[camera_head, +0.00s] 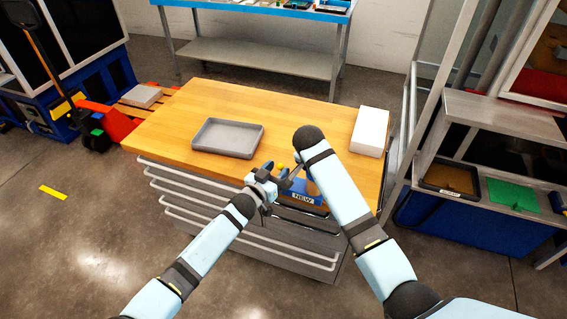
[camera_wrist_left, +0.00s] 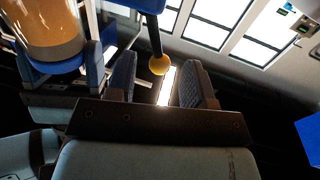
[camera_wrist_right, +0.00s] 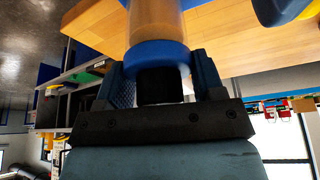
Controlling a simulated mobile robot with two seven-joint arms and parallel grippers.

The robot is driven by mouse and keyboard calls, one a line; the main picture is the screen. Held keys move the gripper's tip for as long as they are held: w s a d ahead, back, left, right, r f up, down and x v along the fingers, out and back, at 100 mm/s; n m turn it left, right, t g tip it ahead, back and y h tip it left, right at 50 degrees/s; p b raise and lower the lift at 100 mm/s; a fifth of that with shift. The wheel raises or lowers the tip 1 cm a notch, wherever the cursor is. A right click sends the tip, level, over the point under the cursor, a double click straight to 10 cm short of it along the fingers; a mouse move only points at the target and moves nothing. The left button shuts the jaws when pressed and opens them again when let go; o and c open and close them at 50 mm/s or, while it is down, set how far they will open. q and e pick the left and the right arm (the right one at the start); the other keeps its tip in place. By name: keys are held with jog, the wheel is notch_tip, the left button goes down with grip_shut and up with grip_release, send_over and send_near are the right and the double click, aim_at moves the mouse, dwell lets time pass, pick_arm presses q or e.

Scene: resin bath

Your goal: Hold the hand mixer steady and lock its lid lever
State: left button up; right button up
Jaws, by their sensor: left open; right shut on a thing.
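The hand mixer shows in the left wrist view as an amber cylinder (camera_wrist_left: 45,30) with a blue collar. Its lid lever (camera_wrist_left: 155,38) is a dark rod coming from a blue part, ending in a yellow knob (camera_wrist_left: 159,65). My left gripper (camera_wrist_left: 157,78) is open, with the knob in or just beyond the gap between its fingers; contact cannot be told. In the head view the left gripper (camera_head: 272,180) is at the bench's front edge beside the yellow knob (camera_head: 280,165). My right gripper (camera_wrist_right: 162,85) is shut on the mixer's black section beside a blue collar (camera_wrist_right: 158,53). My right arm mostly hides the mixer in the head view.
A grey tray (camera_head: 228,153) and a white block (camera_head: 370,131) lie on the wooden bench top (camera_head: 180,105). Bench drawers (camera_head: 230,225) are below my left gripper. A shelf unit (camera_head: 500,115) stands at right. The bench's middle between tray and block is clear.

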aim_at(279, 169)
pick_arm(q)
jog(key=shift+x, duration=1.9)
jog(key=shift+c, duration=0.5)
grip_shut()
jog(key=shift+d, duration=0.1)
jog(key=d+m, duration=0.1)
jog(key=m, duration=0.1)
jog(key=s+d+m, duration=0.1)
jog(key=m, duration=0.1)
jog(key=shift+s+m+g+y, duration=0.1)
jog(key=shift+m+g+y, duration=0.2)
jog(key=shift+m+y, duration=0.1)
jog(key=m, duration=0.1)
jog(key=d+m, duration=0.1)
jog(key=shift+s+d+f+m+y, duration=0.1)
jog(key=shift+s+d+m+y, duration=0.1)
jog(key=shift+s+m+y, duration=0.15)
jog(key=shift+s+d+f+m+y, duration=0.1)
jog(key=shift+d+f+m+y, duration=0.2)
jog(key=shift+m, duration=0.55)
